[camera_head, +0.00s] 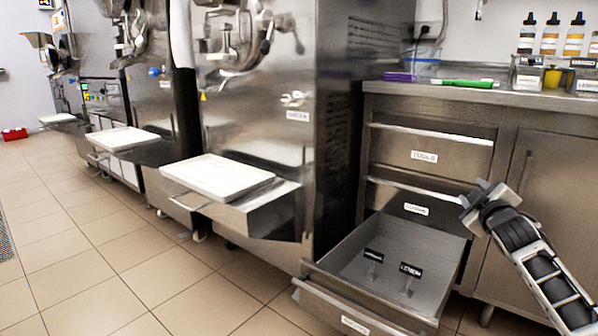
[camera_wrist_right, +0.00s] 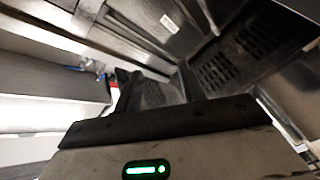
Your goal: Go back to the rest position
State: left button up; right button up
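My right gripper (camera_head: 474,198) is at the right in the head view, raised in front of the drawer cabinet and near the right rim of the open bottom drawer (camera_head: 440,262). I see nothing held in it, but its finger gap is not clear. The right wrist view shows the dark gripper body with a green light (camera_wrist_right: 146,170); the fingertips are hard to make out. My left gripper is out of view.
Batch freezers with white trays (camera_head: 217,177) stand to the left.

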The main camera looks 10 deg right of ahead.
jog(key=s+a+f+m+y, duration=0.1)
jog(key=s+a+f+y, duration=0.25)
jog(key=a, duration=0.65)
jog(key=s+a+f+m+y, duration=0.1)
jog(key=s+a+f+y, duration=0.25)
jog(key=a, duration=0.65)
jog(key=s+a+f+y, duration=0.3)
jog(key=s+a+y, duration=0.1)
jog(key=a, duration=0.6)
jog(key=s+a+r+m+y, duration=0.1)
jog(key=s+a+r+y, duration=0.25)
jog(key=s+a, duration=0.5)
jog(key=s+a+r+m+y, duration=0.15)
jog(key=s+a+r, duration=0.35)
jog(key=s, duration=0.6)
pick_arm(q)
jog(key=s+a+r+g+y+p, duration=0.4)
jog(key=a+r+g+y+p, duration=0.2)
jog(key=p, duration=2.7)
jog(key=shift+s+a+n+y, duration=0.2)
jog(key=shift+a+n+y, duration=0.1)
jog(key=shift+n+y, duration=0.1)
pick_arm(e)
jog(key=s+d+r+g+h, duration=0.3)
jog(key=d+r+g+h, duration=0.2)
jog(key=d+g+h, duration=0.1)
jog(key=shift+s+d+r+h, duration=0.25)
jog(key=shift+d+r+h, duration=0.05)
jog(key=shift+h, duration=0.1)
